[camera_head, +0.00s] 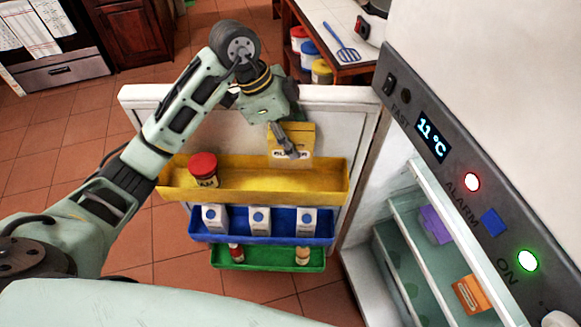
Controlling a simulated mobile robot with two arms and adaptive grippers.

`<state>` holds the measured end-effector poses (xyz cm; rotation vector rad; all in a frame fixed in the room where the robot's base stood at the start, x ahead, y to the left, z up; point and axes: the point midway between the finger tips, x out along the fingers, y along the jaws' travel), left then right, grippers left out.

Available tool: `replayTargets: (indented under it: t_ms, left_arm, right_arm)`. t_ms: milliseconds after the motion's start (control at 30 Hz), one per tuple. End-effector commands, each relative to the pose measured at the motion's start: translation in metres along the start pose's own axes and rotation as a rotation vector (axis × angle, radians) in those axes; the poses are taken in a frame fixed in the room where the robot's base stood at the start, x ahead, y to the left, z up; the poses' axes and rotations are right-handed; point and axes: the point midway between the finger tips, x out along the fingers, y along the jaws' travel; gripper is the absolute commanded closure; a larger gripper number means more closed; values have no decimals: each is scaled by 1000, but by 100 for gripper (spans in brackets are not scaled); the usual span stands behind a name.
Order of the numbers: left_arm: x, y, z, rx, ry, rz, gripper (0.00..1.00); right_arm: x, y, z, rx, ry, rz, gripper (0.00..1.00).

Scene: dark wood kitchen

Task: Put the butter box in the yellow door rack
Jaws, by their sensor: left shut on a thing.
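The butter box (305,138) is a yellow box with a white label at its lower front. My left gripper (290,150) is shut on it, with a finger across its front face. The yellow door rack (260,185) is the top rack on the inside of the open fridge door. The box is at the rack's back right part, its lower edge close to the rack's rear. I cannot tell whether it touches the rack floor. A jar with a red lid (204,168) stands in the rack's left part. My right gripper is not in view.
Below are a blue rack (330,228) with white cartons (260,219) and a green rack (270,261) with small bottles. The fridge body with shelves and a lit control panel (434,135) is at the right. A table (320,30) stands behind the door.

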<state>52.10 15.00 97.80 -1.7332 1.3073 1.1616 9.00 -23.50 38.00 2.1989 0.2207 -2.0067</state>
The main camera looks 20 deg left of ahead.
Motion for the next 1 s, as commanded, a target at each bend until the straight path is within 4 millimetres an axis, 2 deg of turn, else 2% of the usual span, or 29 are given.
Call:
replayTargets:
  t_ms: [100,300,533,767,967,1000]
  left_arm:
    - [30,2,13,-4,-2,6,92]
    - [63,0,26,-1,1,1,92]
    - [78,0,32,-1,1,1,92]
    - [107,0,44,0,1,1,92]
    - [109,0,45,1,1,-1,92]
    - [110,0,45,1,0,0,55]
  right_arm:
    - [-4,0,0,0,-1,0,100]
    - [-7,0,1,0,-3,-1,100]
    - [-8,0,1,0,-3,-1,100]
    - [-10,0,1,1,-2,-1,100]
    - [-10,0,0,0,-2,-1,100]
    - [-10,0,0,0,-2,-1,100]
